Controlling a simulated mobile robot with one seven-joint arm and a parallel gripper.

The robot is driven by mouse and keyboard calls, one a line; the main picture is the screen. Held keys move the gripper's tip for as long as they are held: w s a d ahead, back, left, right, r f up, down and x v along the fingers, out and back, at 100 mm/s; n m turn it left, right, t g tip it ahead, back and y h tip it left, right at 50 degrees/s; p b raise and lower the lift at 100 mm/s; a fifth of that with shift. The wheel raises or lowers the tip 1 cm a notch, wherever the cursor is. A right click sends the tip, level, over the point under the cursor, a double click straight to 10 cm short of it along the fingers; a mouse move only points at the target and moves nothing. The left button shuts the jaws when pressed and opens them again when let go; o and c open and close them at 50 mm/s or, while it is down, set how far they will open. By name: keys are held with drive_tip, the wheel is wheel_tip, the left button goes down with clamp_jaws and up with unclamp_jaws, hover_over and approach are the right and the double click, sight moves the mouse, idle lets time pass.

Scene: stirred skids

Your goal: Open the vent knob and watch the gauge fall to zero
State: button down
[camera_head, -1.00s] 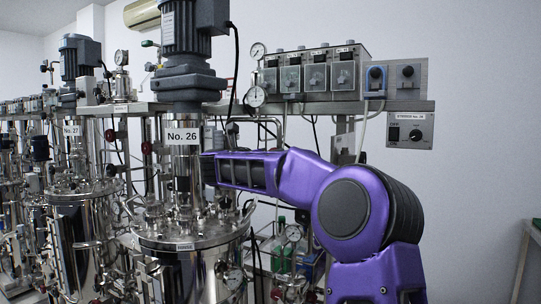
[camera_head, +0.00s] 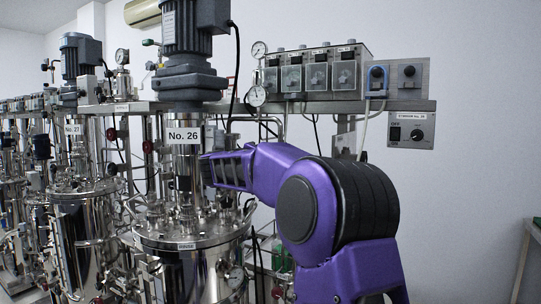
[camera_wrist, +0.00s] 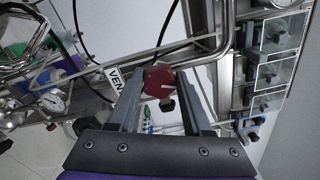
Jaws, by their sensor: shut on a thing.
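The red vent knob (camera_wrist: 159,80) is between the two grey fingers of my gripper (camera_wrist: 161,86) in the wrist view, and the fingers are shut on it. Part of the knob is hidden by the fingers. A white label reading "VEN…" (camera_wrist: 115,78) is just left of it, partly covered by a finger. A round white gauge (camera_wrist: 52,100) shows at the left of the wrist view; its needle is too small to read. In the head view, two round gauges (camera_head: 258,50) (camera_head: 256,96) are left of the grey valve boxes.
The steel vessel No. 26 (camera_head: 192,242) with its motor (camera_head: 195,27) stands close to my arm. Vessel No. 27 (camera_head: 85,240) is at left. Valve boxes (camera_head: 318,72) and a switch box (camera_head: 411,130) are behind. Free room shows at right.

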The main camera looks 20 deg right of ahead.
drive_tip(key=shift+f+n, duration=0.2)
drive_tip(key=shift+n, duration=4)
drive_tip(key=shift+c, duration=1.6)
unclamp_jaws()
drive_tip(key=b+v, duration=0.1)
drive_tip(key=v, duration=1.6)
drive_tip(key=shift+s, duration=0.2)
drive_tip(key=shift+a+b, duration=0.15)
drive_tip(key=shift+b, duration=0.15)
